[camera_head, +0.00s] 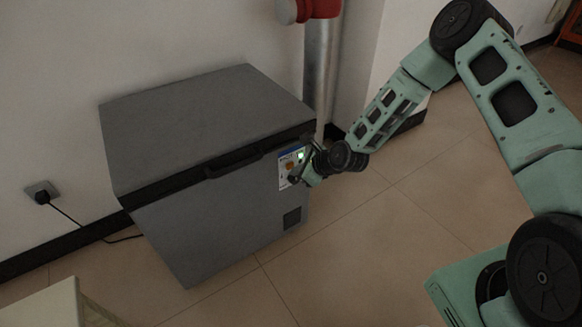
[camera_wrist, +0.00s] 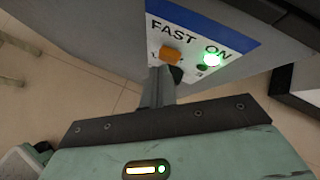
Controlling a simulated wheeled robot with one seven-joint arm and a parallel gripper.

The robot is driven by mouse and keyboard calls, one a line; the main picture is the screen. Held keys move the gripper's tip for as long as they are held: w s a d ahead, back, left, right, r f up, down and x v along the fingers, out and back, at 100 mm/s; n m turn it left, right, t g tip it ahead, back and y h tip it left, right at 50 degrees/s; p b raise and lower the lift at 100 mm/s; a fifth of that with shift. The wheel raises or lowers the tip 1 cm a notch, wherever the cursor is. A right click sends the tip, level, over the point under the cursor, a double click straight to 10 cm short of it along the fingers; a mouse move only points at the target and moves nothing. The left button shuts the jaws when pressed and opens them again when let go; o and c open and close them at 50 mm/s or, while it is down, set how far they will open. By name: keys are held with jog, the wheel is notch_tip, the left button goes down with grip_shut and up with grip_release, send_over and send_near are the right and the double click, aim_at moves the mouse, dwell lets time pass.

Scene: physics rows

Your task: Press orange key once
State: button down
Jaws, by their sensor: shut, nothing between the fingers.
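The orange key (camera_wrist: 171,54) is on a white label panel under the word FAST in the wrist view. In the head view the orange key (camera_head: 290,165) shows small on the front of a grey chest freezer (camera_head: 215,215). A lit green light (camera_wrist: 211,59) marked ON sits to its right. My gripper (camera_wrist: 166,72) is shut and empty, its tips just below the orange key. I cannot tell whether they touch it. In the head view my gripper (camera_head: 292,178) is at the label panel, partly covering it.
The freezer lid (camera_head: 205,115) is closed, with a dark handle (camera_head: 235,165) on its front edge. A metal pipe (camera_head: 320,70) with a red part on top stands behind. A wall socket (camera_head: 42,191) with a cable is at left. Tiled floor (camera_head: 390,240) is clear in front.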

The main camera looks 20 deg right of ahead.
jog(key=shift+w+a, duration=0.1)
jog(key=shift+w, duration=0.25)
dwell(0.7)
jog(key=shift+s, duration=0.15)
jog(key=shift+s+d+p, duration=0.25)
jog(key=shift+s+p, duration=0.1)
jog(key=shift+s, duration=0.3)
jog(key=s, duration=0.1)
jog(key=s+d+p, duration=0.1)
jog(key=s, duration=0.2)
jog(key=shift+s+d+p, duration=0.25)
jog(key=shift+s+p, duration=0.05)
jog(key=shift+s, duration=0.1)
dwell(0.8)
